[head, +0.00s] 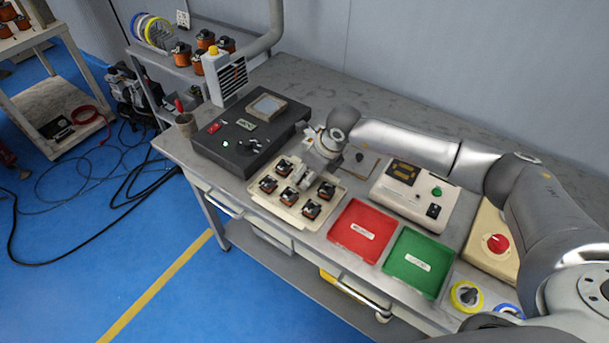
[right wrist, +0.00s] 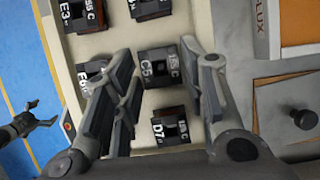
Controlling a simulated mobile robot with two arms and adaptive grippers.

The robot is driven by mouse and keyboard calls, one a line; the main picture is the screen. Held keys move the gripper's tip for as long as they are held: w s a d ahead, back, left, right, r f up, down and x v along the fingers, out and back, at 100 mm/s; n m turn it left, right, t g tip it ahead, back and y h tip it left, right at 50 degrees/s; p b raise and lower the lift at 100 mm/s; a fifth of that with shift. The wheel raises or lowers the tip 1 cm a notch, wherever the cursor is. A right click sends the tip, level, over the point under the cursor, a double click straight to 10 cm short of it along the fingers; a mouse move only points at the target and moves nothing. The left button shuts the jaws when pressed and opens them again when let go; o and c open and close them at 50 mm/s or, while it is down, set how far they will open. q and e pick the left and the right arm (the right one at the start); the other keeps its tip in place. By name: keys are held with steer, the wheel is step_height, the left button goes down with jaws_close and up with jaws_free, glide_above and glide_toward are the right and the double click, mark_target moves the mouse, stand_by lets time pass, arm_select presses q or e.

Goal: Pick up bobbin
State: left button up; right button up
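A cream tray (head: 274,206) on the bench holds several dark bobbins with copper windings, including one at its left (head: 268,184) and one at its front (head: 311,209). My right gripper (head: 300,180) is over the tray, pointing down. In the right wrist view, my right gripper (right wrist: 160,95) is open, its fingers apart on either side of a bobbin labelled C5 (right wrist: 158,68). Nothing is held. A bobbin labelled D7 (right wrist: 170,127) sits below it, and the left finger partly hides another bobbin (right wrist: 84,80). My left gripper (right wrist: 32,120) shows small at the left, its fingers apart and empty.
A black machine box (head: 235,135) stands behind and left of the tray. A red bin (head: 350,245) and a green bin (head: 407,275) lie to its right. A tester (head: 415,190) stands behind the bins. A knobbed plate (right wrist: 290,125) lies right of the tray.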

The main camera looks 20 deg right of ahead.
steer(key=shift+w+a+f, duration=0.2)
steer(key=shift+w+f, duration=0.05)
steer(key=shift+f, duration=0.5)
steer(key=c, duration=0.7)
arm_select(q)
steer(key=shift+s+r, duration=0.15)
steer(key=shift+s, duration=0.05)
arm_select(e)
steer(key=shift+o, duration=0.2)
